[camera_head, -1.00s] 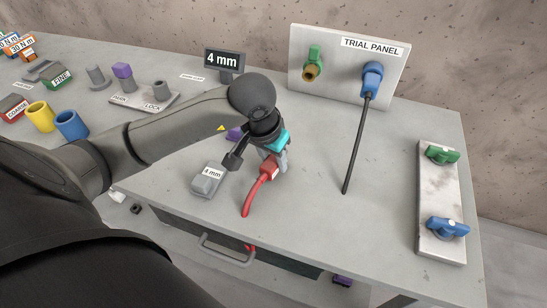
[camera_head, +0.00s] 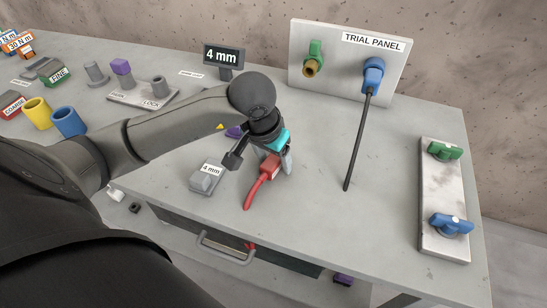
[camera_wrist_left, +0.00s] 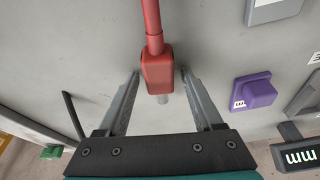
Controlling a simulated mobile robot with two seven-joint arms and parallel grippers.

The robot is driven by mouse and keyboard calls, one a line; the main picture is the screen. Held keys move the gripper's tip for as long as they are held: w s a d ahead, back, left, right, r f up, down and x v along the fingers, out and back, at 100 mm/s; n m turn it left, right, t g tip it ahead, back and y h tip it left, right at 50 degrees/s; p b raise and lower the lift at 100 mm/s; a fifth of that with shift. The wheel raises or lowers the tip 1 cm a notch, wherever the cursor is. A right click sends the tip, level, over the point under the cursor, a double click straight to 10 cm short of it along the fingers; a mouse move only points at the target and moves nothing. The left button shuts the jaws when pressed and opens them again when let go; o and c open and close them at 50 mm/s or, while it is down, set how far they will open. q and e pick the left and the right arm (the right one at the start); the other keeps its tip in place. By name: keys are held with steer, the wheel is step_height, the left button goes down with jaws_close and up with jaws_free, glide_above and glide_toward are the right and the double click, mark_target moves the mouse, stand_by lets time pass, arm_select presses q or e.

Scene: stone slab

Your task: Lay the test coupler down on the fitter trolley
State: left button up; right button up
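The test coupler appears to be the red block with a red hose (camera_head: 262,183). It lies on the grey trolley top (camera_head: 310,210), its hose running toward the front edge. My left gripper (camera_head: 277,163) is over it, fingers open on either side. In the left wrist view the coupler (camera_wrist_left: 158,72) lies between the spread fingertips (camera_wrist_left: 159,75), with a narrow gap at each side and a short grey tip showing. My right gripper is not in view.
A grey "4 mm" block (camera_head: 206,178) lies left of the coupler. A purple piece (camera_head: 235,132) is behind it, partly hidden. The trial panel (camera_head: 330,75) stands at the back, a black rod (camera_head: 357,140) below its blue fitting. A plate with green and blue valves (camera_head: 440,195) is at right.

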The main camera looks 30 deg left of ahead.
mark_target(263, 174)
arm_select(q)
steer(key=shift+o, duration=0.3)
steer(key=shift+r, duration=0.3)
steer(key=p+v, duration=0.2)
steer(key=v, duration=1.2)
steer(key=shift+s+r+p, duration=0.15)
steer(key=shift+r+p, duration=0.15)
steer(key=shift+p, duration=0.05)
